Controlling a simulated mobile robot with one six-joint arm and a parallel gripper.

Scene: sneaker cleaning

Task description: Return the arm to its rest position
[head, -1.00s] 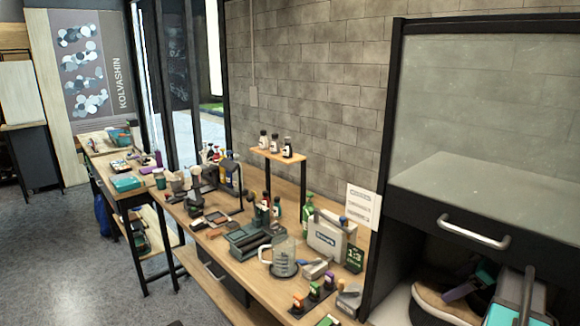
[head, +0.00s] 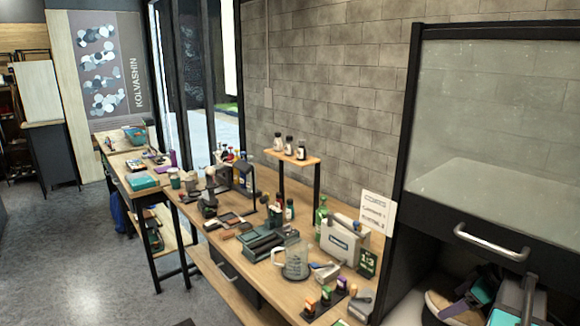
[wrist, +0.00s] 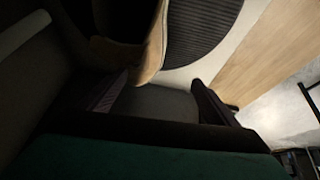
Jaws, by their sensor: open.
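My gripper (head: 466,303) shows at the lower right of the head view, in the opening below the cabinet's handled panel. Its purple fingers are beside a tan and dark shoe (head: 436,305), which is partly cut off by the frame. In the wrist view, my gripper (wrist: 162,95) has its two dark fingers well apart with nothing between them. The tan edge of the shoe (wrist: 150,50) lies just beyond the fingers. I cannot tell from these frames whether a finger touches it.
The dark cabinet has a glass front (head: 490,130) and a metal handle (head: 490,243). Left of it, a long wooden workbench (head: 225,270) carries a clear jug (head: 297,260), a grey case (head: 343,240), bottles and brushes. Grey floor (head: 90,250) is open at the left.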

